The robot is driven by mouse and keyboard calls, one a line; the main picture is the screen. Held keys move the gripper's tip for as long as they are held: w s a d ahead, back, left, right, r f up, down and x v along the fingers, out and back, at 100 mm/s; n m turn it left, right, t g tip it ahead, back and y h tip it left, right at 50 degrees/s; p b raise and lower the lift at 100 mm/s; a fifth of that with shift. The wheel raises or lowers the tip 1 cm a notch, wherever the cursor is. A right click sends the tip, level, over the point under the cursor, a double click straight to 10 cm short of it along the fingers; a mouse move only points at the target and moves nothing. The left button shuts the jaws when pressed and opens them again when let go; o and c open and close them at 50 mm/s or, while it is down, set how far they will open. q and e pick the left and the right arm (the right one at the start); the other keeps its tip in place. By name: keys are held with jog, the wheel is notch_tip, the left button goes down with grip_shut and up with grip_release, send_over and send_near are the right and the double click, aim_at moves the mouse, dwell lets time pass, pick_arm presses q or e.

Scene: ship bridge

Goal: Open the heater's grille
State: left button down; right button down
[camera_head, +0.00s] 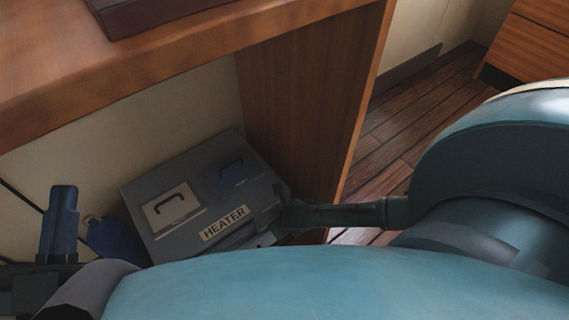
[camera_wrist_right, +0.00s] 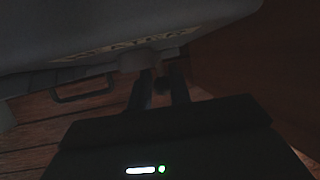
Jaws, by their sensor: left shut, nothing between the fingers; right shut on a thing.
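The grey heater (camera_head: 187,240) stands under the desk, seen tilted, with a "HEATER" label on its front edge. My right gripper (camera_head: 276,218) reaches it from the right, at the right end of that front; its fingertips are hard to make out there. In the dark right wrist view, the right fingers (camera_wrist_right: 160,82) are shut on a small grey part (camera_wrist_right: 140,60) below the heater's label. A dark handle (camera_wrist_right: 85,97) shows to their left. I cannot make out whether the grille is open. My left gripper (camera_head: 61,203) is shut and empty, left of the heater.
The desk top (camera_head: 190,52) overhangs the heater, and a wooden side panel (camera_head: 310,95) stands close on its right. A dark blue rounded object (camera_head: 116,241) sits beside the heater's left side. Open plank floor (camera_head: 420,115) lies beyond the panel.

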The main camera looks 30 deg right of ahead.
jog(key=shift+d+r+h+p, duration=0.2)
jog(key=shift+r+h+p, duration=0.25)
jog(key=shift+h+p, duration=0.55)
pick_arm(q)
jog(key=shift+s+d+f+n+g+y+p, duration=0.15)
jog(key=shift+s+f+n+g+y, duration=0.2)
jog(key=shift+f+y, duration=0.35)
jog(key=shift+s+a+f+n+g+y+p, duration=0.15)
jog(key=shift+f+n+g+y, duration=0.2)
jog(key=shift+f+n+y, duration=0.25)
pick_arm(e)
jog(key=shift+d+f+n+h, duration=0.2)
jog(key=shift+d+n+h, duration=0.1)
jog(key=shift+h, duration=0.3)
jog(key=c, duration=1.3)
grip_release()
